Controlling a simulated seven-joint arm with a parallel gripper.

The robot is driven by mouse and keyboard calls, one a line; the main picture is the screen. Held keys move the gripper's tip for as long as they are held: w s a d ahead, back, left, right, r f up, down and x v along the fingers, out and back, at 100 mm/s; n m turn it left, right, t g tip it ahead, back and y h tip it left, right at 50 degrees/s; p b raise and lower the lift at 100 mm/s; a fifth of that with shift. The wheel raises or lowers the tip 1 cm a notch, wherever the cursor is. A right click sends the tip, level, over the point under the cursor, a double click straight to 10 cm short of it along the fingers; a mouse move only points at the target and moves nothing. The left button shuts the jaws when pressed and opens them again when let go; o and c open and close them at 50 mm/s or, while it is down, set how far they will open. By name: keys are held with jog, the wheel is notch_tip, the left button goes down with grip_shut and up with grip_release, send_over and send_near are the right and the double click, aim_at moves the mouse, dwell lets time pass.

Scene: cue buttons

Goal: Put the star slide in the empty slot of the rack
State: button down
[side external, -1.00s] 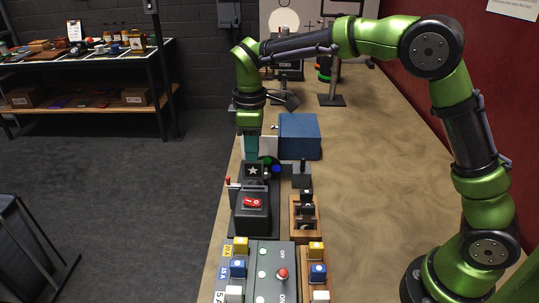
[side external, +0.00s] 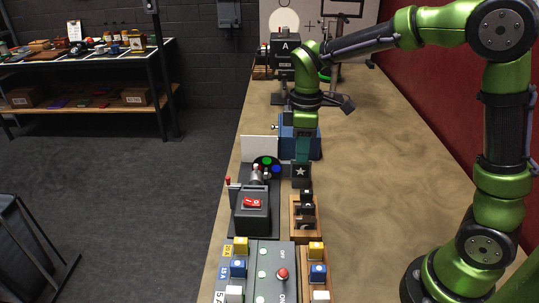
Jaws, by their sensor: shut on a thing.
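The star slide (side external: 301,171) is a dark square plate with a white star. My gripper (side external: 302,157) points down and is shut on the slide's top edge. The slide is upright, just beyond the far end of the wooden rack (side external: 296,232). The rack holds several dark slides (side external: 306,211); I cannot make out which slot is empty. A dark block shows at the star slide's lower edge; I cannot tell whether they touch.
Left of the rack stands a dark projector (side external: 250,220) with a red switch and a wheel of coloured discs (side external: 267,162). A white panel (side external: 259,147) and a blue box (side external: 314,147) are behind. A switch panel (side external: 270,285) lies in front. The table's right side is clear.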

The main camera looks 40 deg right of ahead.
aim_at(305, 180)
jog(key=shift+n, duration=0.3)
jog(key=shift+s+d+f, duration=0.1)
jog(key=shift+s+f, duration=0.1)
jog(key=shift+f, duration=0.7)
jog(key=shift+s+d+f, duration=0.1)
jog(key=shift+s+f, duration=0.15)
jog(key=shift+f, duration=0.7)
jog(key=shift+s+d+f, duration=0.1)
jog(key=shift+s+f, duration=0.1)
jog(key=shift+f, duration=0.7)
jog(key=shift+f, duration=1.9)
dwell(0.6)
jog(key=c, duration=0.8)
grip_release()
jog(key=shift+r, duration=0.15)
jog(key=shift+r, duration=3.4)
